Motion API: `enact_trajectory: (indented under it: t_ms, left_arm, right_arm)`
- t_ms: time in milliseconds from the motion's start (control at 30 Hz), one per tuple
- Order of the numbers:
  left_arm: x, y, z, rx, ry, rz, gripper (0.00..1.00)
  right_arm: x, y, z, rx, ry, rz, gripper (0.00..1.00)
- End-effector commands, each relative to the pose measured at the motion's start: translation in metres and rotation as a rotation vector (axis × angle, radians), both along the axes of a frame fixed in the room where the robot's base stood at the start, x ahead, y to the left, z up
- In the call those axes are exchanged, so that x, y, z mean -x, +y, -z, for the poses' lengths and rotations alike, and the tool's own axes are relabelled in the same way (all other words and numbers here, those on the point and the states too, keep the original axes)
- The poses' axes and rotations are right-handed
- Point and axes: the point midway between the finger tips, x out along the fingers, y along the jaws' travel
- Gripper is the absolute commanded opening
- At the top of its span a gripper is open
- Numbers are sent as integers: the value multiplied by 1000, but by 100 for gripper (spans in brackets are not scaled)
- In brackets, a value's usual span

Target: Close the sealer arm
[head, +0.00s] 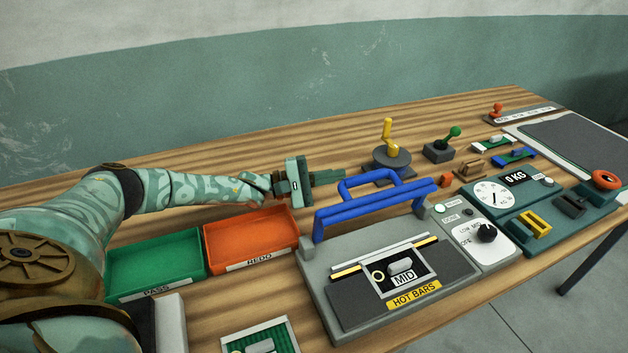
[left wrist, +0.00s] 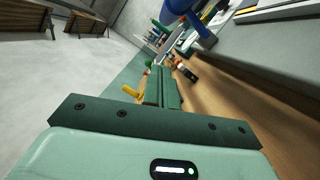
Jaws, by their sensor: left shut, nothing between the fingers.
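The heat sealer (head: 318,285) stands at the front middle of the table. Its blue sealer arm (head: 378,205) is raised along the back of the base, clear of the bars, with a blue loop handle (head: 372,174) on its far side. A pouch marked MID (head: 402,276) lies on the sealer bed. My left gripper (head: 342,175) is shut and empty, just behind the left end of the handle; I cannot tell if they touch. In the left wrist view the shut fingers (left wrist: 165,88) point past the blue handle (left wrist: 180,8) at the top. My right gripper is out of view.
Green PASS (head: 155,265) and orange REDO (head: 250,235) trays lie left of the sealer. A yellow-handled device (head: 389,140) and a green-knobbed lever (head: 452,134) stand behind it. A scale (head: 494,196) and dial panel (head: 476,238) sit to the right.

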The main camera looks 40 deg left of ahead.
Motion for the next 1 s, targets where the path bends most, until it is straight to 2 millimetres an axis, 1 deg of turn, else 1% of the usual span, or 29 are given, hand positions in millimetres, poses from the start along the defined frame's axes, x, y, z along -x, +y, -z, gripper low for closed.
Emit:
enact_trajectory:
  t_ms: [33, 100, 233, 400, 833, 1000]
  left_arm:
    - [-8, -8, 0, 2, -2, 2, 0]
    - [-18, -17, -2, 3, -2, 2, 0]
    - [-6, -32, -14, 2, 1, 2, 0]
    - [1, -44, -18, 1, 0, 0, 0]
    - [3, -47, -18, 0, 0, 0, 0]
    - [4, -48, -22, -16, -11, 0, 0]
  right_arm:
    - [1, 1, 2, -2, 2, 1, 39]
    - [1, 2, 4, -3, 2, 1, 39]
    - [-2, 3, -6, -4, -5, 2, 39]
    - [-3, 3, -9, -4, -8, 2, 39]
    - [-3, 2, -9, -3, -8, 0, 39]
    - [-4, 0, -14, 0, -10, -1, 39]
